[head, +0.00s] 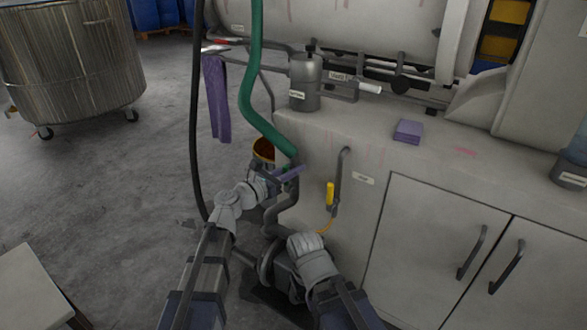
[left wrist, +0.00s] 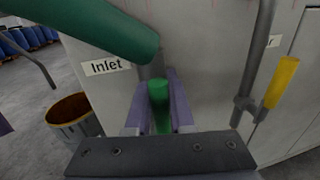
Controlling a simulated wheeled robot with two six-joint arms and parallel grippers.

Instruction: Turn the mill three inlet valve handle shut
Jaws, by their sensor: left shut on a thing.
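The inlet valve handle is a green lever (left wrist: 158,98), seen end-on in the left wrist view under the green hose, beside the "Inlet" label (left wrist: 106,67). My left gripper (head: 289,173) is shut on it, with one purple finger on each side. In the head view the gripper is at the lower end of the green hose (head: 253,100), and its wrist and fingers hide most of the handle. My right arm reaches in from the bottom middle, but I do not see its fingers.
A yellow-handled valve (head: 330,193) hangs on a grey pipe just right of my left gripper. An open bucket (left wrist: 72,112) stands on the floor behind it. Cabinet doors (head: 437,250) lie to the right. A black hose (head: 197,110) hangs left of the gripper.

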